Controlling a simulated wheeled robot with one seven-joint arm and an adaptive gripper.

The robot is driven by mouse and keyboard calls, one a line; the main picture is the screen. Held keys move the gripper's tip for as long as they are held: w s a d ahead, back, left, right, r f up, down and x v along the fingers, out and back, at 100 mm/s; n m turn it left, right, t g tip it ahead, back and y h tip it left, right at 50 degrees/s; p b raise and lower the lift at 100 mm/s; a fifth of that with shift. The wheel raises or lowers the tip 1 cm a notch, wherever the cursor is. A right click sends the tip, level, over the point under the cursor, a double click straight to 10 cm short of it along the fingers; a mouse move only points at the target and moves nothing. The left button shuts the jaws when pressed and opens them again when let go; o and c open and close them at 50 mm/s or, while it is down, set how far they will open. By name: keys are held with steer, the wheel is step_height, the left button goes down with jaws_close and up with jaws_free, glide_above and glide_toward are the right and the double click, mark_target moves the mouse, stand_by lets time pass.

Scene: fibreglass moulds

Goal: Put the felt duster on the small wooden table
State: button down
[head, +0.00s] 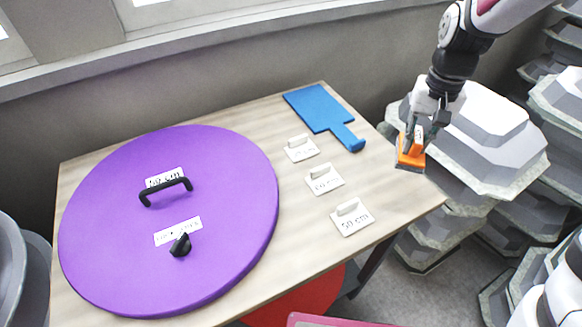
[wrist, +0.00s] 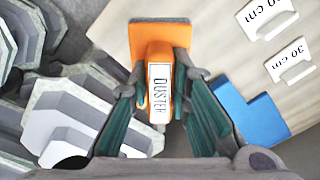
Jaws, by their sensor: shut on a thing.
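The felt duster (head: 411,152) is orange with a grey felt underside, and my gripper (head: 420,136) is shut on it. In the head view it hangs near the right edge of the small wooden table (head: 400,197); its exact height above the table is hard to tell. In the wrist view the duster (wrist: 158,62) shows a "DUSTER" label on its handle, with my gripper's fingers (wrist: 166,90) on both sides of the handle. The wooden tabletop (wrist: 215,40) lies beyond it there.
A large purple disc (head: 120,225) with a black handle covers the table's left part. A blue paddle (head: 318,108) and three white labelled plates (head: 324,180) lie on its right part. Bare wood remains along the right edge. Stacked grey moulds (head: 490,130) stand to the right.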

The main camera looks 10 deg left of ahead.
step_height(320, 180, down, 10)
steer(key=b, duration=0.4)
steer(key=shift+f, duration=0.1)
steer(key=shift+s, duration=0.1)
steer(key=c, duration=1.5)
jaws_free()
